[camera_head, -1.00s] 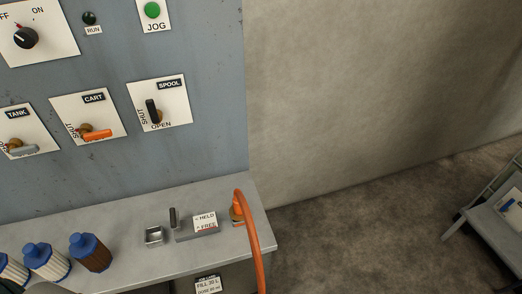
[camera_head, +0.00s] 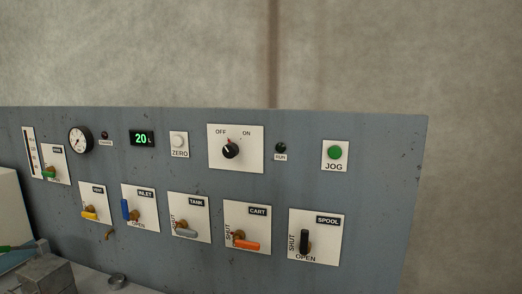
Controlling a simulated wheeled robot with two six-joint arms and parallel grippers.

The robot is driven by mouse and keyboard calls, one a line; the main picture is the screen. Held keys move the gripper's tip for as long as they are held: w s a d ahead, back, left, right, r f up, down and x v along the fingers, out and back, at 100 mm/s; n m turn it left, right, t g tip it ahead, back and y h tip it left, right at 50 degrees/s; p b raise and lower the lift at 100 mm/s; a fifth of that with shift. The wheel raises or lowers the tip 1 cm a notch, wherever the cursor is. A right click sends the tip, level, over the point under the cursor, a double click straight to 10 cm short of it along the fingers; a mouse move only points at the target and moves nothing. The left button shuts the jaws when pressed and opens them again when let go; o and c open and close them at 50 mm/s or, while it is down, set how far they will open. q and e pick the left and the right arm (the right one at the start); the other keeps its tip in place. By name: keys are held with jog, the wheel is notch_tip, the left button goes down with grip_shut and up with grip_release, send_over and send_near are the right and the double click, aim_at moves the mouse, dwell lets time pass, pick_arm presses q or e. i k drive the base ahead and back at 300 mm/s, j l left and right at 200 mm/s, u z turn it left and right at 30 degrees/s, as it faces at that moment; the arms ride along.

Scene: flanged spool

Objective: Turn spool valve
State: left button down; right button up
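The spool valve is a black lever (camera_head: 304,242) on a white plate (camera_head: 333,225) with a black SPOOL label, at the right of the lower row on the grey panel. The lever stands upright over a brass-coloured stem. SHUT is written up the plate's left side and OPEN along the bottom, just below the lever. Nothing touches the lever. Neither of my grippers shows in this view.
Left of it are the CART valve (camera_head: 246,245) with an orange lever, the TANK valve (camera_head: 186,232) with a grey lever and the INLET valve (camera_head: 125,209) with a blue lever. Above are an OFF/ON knob (camera_head: 230,151) and a green JOG button (camera_head: 334,152).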

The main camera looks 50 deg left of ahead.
aim_at(305, 246)
jog(key=u, duration=1.8)
jog(key=j, duration=0.2)
